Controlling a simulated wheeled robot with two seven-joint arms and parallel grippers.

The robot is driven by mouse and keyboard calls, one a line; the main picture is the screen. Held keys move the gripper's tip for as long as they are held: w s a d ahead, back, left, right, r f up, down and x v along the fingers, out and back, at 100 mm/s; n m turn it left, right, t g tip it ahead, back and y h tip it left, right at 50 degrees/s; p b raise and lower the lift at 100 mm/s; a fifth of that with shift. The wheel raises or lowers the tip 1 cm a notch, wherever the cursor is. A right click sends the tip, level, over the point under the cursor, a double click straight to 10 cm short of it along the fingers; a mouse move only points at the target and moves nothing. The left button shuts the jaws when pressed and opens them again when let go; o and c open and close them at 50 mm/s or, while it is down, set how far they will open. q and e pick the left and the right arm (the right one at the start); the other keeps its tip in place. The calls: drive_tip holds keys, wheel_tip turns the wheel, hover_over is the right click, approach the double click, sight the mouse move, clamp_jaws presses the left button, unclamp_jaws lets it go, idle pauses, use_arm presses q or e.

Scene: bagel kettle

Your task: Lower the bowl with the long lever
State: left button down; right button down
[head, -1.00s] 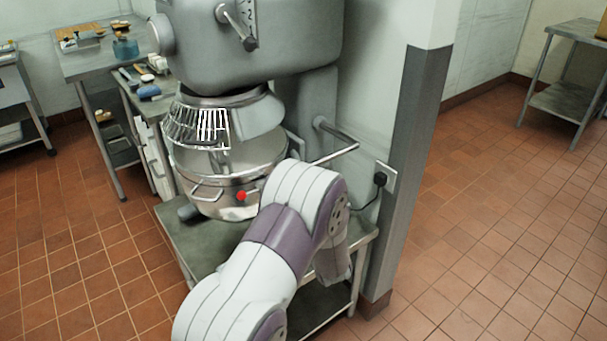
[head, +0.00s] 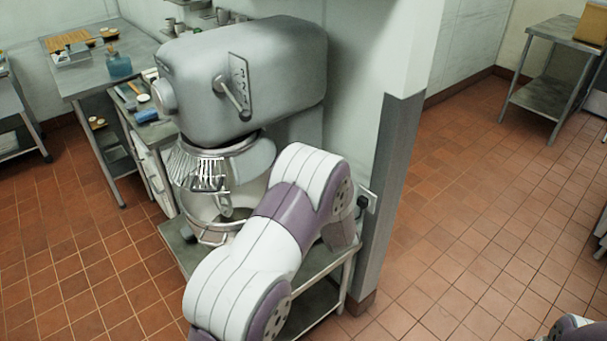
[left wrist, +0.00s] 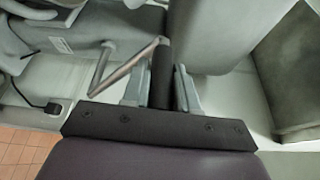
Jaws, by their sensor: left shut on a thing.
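The mixer (head: 250,65) stands on a metal stand, with a wire guard (head: 198,172) under its head. The steel bowl (head: 196,208) hangs below the guard, its right side hidden by my left arm. A metal tool reaches down into the bowl. In the left wrist view, my left gripper (left wrist: 161,92) is shut on the black grip of the long lever (left wrist: 161,72). The lever's bent metal rod (left wrist: 130,62) runs left from the grip. In the head view, my left arm hides the lever and gripper. My right gripper is not in view.
A shorter lever (head: 232,97) is on the mixer's side. A wall pillar (head: 390,190) stands close right of my left arm. A side table (head: 88,75) with small items is at the back left. Tiled floor is open on both sides.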

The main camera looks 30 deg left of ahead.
use_arm(q)
drive_tip(key=shift+w+r, duration=0.2)
drive_tip(key=shift+r, duration=0.15)
drive_tip(key=c, duration=1.1)
unclamp_jaws()
drive_tip(key=shift+o, duration=0.7)
drive_tip(key=shift+w+d+f, duration=0.1)
drive_tip(key=shift+f, duration=0.05)
drive_tip(key=b+v, duration=0.2)
drive_tip(key=v, duration=1)
drive_tip(key=shift+s+d, duration=0.25)
drive_tip(key=shift+f, duration=0.1)
